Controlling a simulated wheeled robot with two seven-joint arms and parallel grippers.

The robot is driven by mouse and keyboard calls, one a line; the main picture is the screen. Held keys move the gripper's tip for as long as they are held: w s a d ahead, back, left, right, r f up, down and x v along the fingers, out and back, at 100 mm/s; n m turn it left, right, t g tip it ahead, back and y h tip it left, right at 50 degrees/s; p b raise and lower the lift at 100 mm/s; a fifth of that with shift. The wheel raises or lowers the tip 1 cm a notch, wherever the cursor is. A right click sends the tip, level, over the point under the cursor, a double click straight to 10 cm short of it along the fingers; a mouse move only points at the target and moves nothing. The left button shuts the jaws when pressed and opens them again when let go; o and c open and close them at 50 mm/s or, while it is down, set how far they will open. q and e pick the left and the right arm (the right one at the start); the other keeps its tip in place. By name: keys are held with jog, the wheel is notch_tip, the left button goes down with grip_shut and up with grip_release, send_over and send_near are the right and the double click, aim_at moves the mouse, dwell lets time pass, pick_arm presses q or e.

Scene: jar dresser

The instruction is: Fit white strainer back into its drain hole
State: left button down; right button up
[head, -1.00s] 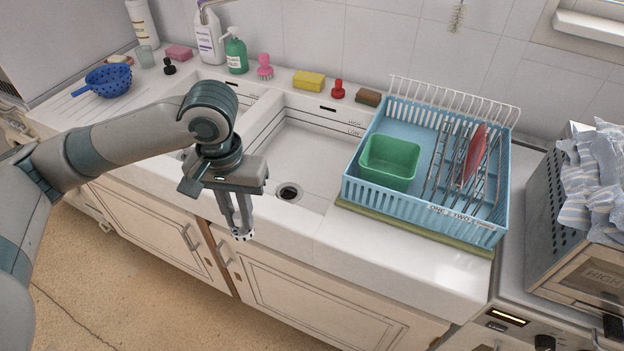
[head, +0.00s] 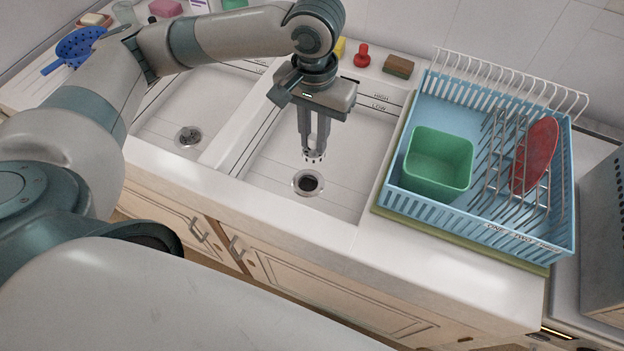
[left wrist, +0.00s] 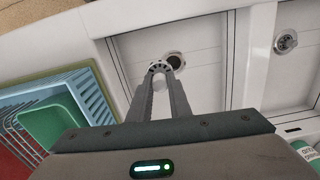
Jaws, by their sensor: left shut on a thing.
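The white strainer (head: 314,156) is small, with dark holes, and sits between the fingertips of my left gripper (head: 313,150). The gripper is shut on it and points down, above the floor of the right sink basin. The strainer also shows in the left wrist view (left wrist: 159,67) at the fingertips. The drain hole (head: 308,183) is a dark opening with a metal ring in the right basin. In the head view it lies just below the strainer, apart from it. In the left wrist view the drain hole (left wrist: 174,61) shows just beyond the fingertips. My right gripper is not in view.
The left basin has its own drain (head: 188,135). A blue dish rack (head: 479,224) with a green tub (head: 437,163) and a red plate (head: 535,156) stands right of the right basin. A red stopper (head: 362,55) and brown sponge (head: 398,66) sit on the back ledge.

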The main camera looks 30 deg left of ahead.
aim_at(314, 145)
pick_arm(q)
jog(key=shift+s, duration=0.1)
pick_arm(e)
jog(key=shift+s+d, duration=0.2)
